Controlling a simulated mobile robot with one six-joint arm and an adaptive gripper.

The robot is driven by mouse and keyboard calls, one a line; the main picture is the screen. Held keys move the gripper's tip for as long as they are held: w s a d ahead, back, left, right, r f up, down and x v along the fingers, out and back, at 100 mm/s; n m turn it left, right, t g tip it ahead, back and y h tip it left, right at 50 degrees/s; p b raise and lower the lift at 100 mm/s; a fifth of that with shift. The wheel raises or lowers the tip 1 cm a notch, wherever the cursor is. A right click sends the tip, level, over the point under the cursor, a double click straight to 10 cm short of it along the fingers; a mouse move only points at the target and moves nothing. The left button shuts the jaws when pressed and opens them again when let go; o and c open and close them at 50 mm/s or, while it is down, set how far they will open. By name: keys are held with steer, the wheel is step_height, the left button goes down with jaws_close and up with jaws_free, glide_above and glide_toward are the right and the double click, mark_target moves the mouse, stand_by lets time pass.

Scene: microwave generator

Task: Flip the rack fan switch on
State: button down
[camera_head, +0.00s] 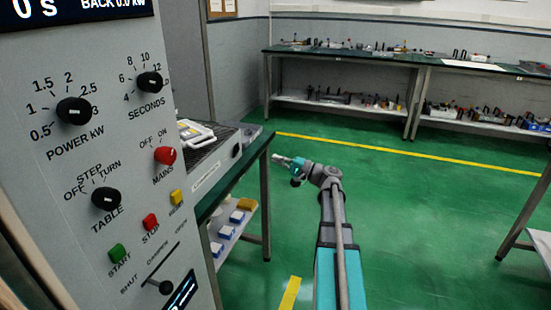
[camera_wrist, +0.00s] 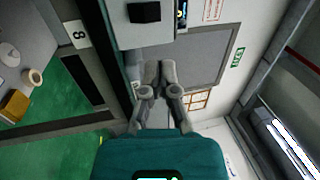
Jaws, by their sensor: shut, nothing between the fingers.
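I cannot make out a switch labelled rack fan in either view. The grey control panel (camera_head: 120,140) fills the left of the head view, with black knobs, a red MAINS knob (camera_head: 165,156) and coloured buttons. My gripper (camera_head: 278,160) is out over the floor to the right of the panel and bench, apart from both. In the wrist view my gripper (camera_wrist: 160,66) has its fingers together and empty, with a pale box (camera_wrist: 165,35) beyond them. That box bears a black part (camera_wrist: 144,12) and a small lit display (camera_wrist: 181,14).
A green-topped bench (camera_head: 245,157) with a vented grey unit (camera_head: 215,145) stands right of the panel. Blue and white boxes (camera_head: 236,216) sit on its lower shelf. Long benches (camera_head: 345,57) line the back wall. The green floor (camera_head: 420,220) around my arm is clear.

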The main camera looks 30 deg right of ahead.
mark_target(238, 144)
steer(key=p+x, duration=0.2)
steer(key=x, duration=1)
steer(key=shift+w+a+r, duration=0.1)
steer(key=shift+w+a, duration=0.05)
steer(key=shift+w, duration=0.1)
steer(key=shift+a+p, duration=0.1)
steer(key=shift+p, duration=0.2)
steer(key=shift+w+a, duration=0.15)
steer(key=shift+a, duration=0.1)
steer(key=shift+d, duration=0.25)
steer(key=shift+d, duration=0.1)
